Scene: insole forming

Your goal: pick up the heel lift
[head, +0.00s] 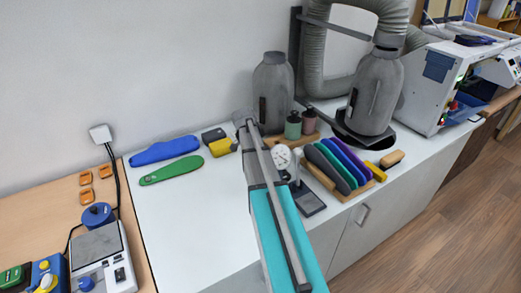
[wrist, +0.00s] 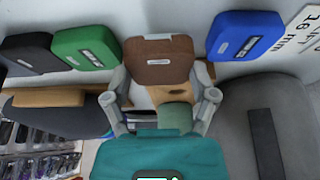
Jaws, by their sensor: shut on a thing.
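In the wrist view, a brown block with a small pale label, the heel lift (wrist: 160,58), sits between the two fingertips of my gripper (wrist: 162,80). The fingers close on its left and right sides. A pale brown surface shows just below it. In the head view, my gripper (head: 243,121) is at the end of my teal and grey arm, in front of the grey vessel, over the white bench. The heel lift cannot be made out there.
In the wrist view, a green block (wrist: 87,47) and a black block (wrist: 35,54) are left of the heel lift, and a blue block (wrist: 245,36) is right. In the head view, the grey vessel (head: 273,88), insole rack (head: 352,190) and dial gauge (head: 281,157) crowd the gripper.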

